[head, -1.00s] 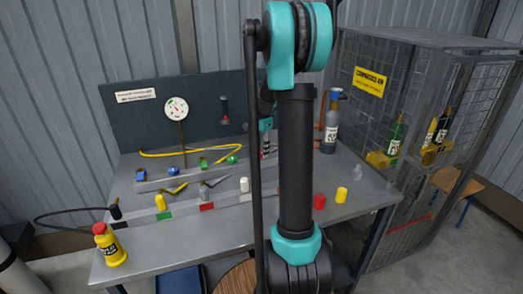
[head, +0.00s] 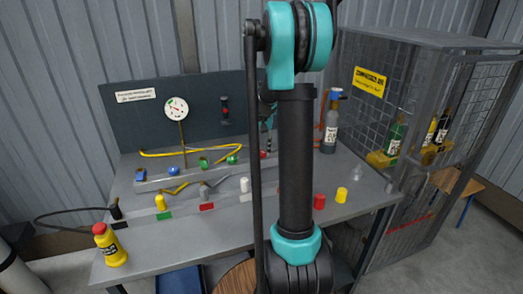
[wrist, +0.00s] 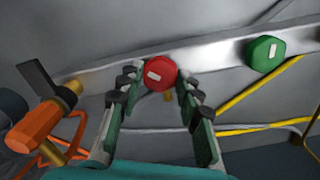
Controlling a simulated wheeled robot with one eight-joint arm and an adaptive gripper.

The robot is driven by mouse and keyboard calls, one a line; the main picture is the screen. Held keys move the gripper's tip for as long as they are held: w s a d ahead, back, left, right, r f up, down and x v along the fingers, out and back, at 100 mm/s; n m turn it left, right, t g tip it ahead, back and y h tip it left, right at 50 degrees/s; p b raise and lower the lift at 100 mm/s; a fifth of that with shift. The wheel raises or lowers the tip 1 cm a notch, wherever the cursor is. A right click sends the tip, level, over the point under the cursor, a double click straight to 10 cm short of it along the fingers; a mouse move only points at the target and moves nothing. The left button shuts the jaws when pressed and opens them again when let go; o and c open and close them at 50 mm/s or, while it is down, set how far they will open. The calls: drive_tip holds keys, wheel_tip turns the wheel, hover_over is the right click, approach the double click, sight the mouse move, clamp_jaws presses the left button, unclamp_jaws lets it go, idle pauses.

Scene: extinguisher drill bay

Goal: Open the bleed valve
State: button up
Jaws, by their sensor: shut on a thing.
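A round red knob (wrist: 160,73) with a pale mark on its face sits on a metal rail in the wrist view. My gripper (wrist: 160,84) has one finger on each side of this knob and is shut on it. In the head view the red knob (head: 263,154) shows just left of my arm, at the right of the rail. My gripper there is mostly hidden behind the arm. I see no label that names the bleed valve. A pressure gauge (head: 176,108) stands at the back of the bench.
A green knob (wrist: 265,54) and an orange-bodied valve with a dark lever (wrist: 38,125) flank the red knob. A yellow hose (head: 180,153) lies behind the rail.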

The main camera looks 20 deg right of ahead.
sight(262, 152)
drive_tip(key=n, duration=0.4)
drive_tip(key=shift+n, duration=2.1)
drive_tip(key=o, duration=1.2)
drive_tip(key=shift+c, duration=0.2)
wheel_tip(262, 152, up, 12)
drive_tip(key=shift+s, duration=0.1)
